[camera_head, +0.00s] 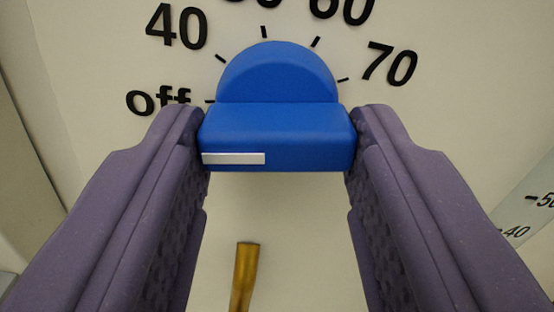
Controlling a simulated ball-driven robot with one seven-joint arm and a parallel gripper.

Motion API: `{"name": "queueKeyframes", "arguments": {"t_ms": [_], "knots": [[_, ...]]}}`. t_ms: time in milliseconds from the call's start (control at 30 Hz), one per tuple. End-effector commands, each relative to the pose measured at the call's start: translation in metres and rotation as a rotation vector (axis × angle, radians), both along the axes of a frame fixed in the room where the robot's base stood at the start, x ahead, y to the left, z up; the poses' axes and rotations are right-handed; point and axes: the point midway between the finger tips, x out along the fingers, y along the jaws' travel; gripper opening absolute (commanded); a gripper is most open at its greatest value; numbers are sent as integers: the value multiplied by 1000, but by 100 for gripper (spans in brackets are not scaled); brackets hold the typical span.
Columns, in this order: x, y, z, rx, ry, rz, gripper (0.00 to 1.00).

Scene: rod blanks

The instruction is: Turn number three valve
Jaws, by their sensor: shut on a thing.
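A blue valve knob (276,125) with a round back and a block-shaped grip sits on a pale panel (290,215) in the upper middle of the view. A white mark (233,158) lies on the left part of the grip's front face, toward the "off" side. My gripper (277,140) has its two purple fingers at the left and right ends of the grip, shut on it. Printed labels "off", "40" and "70" and short tick marks surround the knob. The top labels are cut off by the frame edge. No valve number shows.
A brass-coloured rod (244,275) shows below the knob, between my fingers. Another scale (530,215) with numbers is partly in view at the right edge. A panel edge (30,150) runs down the left side.

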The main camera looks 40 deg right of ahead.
Motion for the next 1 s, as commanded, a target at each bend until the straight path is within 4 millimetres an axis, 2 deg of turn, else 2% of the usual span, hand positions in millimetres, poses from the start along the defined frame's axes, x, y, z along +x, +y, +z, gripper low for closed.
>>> {"name": "queueKeyframes", "arguments": {"t_ms": [467, 500, 567, 600, 867, 1000], "knots": [[-1, 1, -5, -7, 17, 0, 16], [-1, 1, -5, -7, 17, 0, 56], [0, 1, -4, -7, 16, 0, 70], [0, 0, -4, -7, 15, 1, 72], [-1, 1, -2, -8, 10, 0, 72], [-12, 9, -1, -8, 10, 1, 72]]}}
